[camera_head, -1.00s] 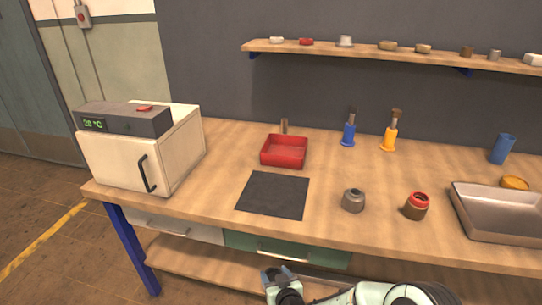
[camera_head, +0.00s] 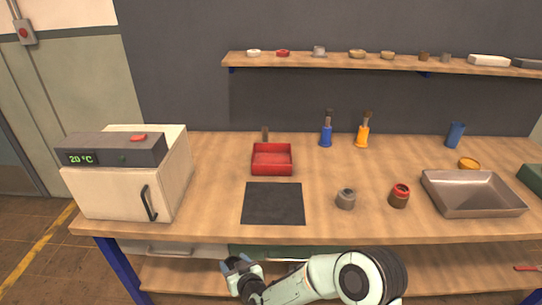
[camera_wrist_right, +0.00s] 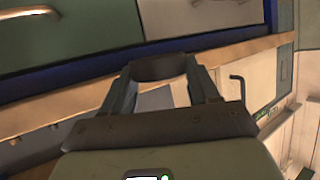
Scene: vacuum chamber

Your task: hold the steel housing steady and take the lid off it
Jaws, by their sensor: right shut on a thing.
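A small grey metal pot with a narrower top (camera_head: 346,198), which looks like the steel housing, stands upright on the bench in the head view. Whether its top is a separate lid is too small to tell. My right gripper (camera_head: 240,266) is low in front of the bench's front edge, left of and apart from the pot. In the right wrist view my right gripper (camera_wrist_right: 160,78) is shut on a dark, rounded part (camera_wrist_right: 158,67) between its fingers. I cannot tell whether this part is the lid. My left gripper is not in view.
A black mat (camera_head: 273,204) and a red tray (camera_head: 272,160) lie left of the pot. A brown pot with a red top (camera_head: 399,195) and a metal tray (camera_head: 430,190) stand to its right. A white oven-like box (camera_head: 110,194) fills the bench's left end.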

